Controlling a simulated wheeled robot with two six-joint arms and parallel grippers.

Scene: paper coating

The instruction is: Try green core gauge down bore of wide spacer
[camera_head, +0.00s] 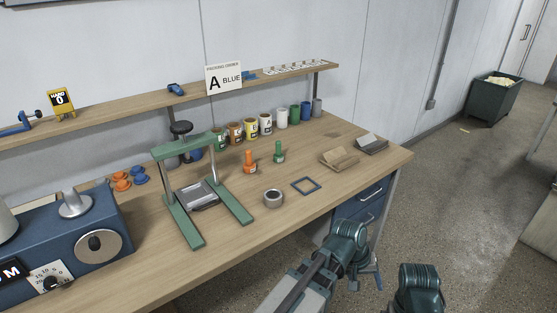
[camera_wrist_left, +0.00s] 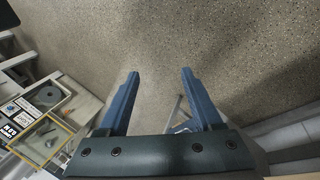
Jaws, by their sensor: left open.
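The green core gauge (camera_head: 278,152) stands upright on the wooden bench, right of a similar orange gauge (camera_head: 249,162). A short, wide grey ring with a dark bore (camera_head: 273,198) sits nearer the bench's front edge; it looks like the wide spacer. The bore's inside is too small to make out. My left gripper (camera_head: 369,280) is off the front of the bench, below and right of both, apart from them. In the left wrist view my left gripper (camera_wrist_left: 160,72) is open and empty over the floor. My right gripper does not show.
A green press frame (camera_head: 170,215) stands left of the ring. A dark square frame (camera_head: 305,186) lies to its right. Several jars (camera_head: 251,129) line the back under a shelf (camera_head: 140,106). Front bench space near the ring is clear.

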